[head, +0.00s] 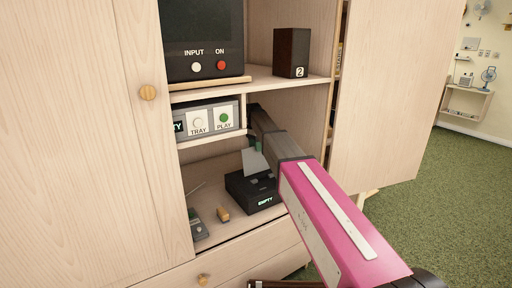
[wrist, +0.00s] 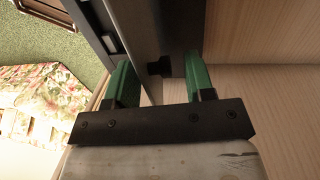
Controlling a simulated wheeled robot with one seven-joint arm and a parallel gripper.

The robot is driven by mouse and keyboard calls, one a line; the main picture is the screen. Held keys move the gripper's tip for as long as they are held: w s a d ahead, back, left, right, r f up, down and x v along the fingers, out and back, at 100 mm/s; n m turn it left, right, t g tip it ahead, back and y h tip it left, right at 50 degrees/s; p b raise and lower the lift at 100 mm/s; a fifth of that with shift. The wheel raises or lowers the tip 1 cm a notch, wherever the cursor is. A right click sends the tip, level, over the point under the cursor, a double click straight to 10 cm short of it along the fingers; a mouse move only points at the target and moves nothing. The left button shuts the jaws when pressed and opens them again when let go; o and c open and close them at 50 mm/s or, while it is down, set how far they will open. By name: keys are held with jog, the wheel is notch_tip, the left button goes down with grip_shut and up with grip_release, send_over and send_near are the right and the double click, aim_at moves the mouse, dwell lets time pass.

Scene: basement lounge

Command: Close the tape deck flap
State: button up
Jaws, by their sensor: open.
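The tape deck seems to be the low black box (head: 250,195) with a lit EMPTY label on the lower shelf. A pale grey panel (head: 254,163), seemingly its flap, stands raised and tilted above it. My gripper (head: 255,143) shows only as a bit of green finger just above and behind the panel; my arm hides the rest. In the wrist view my gripper (wrist: 162,82) has its two green fingers well apart. A dark slab with a small black block passes beyond them. I cannot tell whether the fingers touch the flap.
A player (head: 210,121) with TRAY and PLAY buttons sits on the shelf above, under a dark screen unit (head: 203,40). A speaker marked 2 (head: 291,52) stands to its right. A small wooden piece (head: 223,214) and a grey device (head: 197,224) lie left of the deck. Open cabinet doors flank the shelves.

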grip_shut()
jog(key=shift+s+d, duration=0.1)
jog(key=shift+s, duration=0.1)
dwell(0.5)
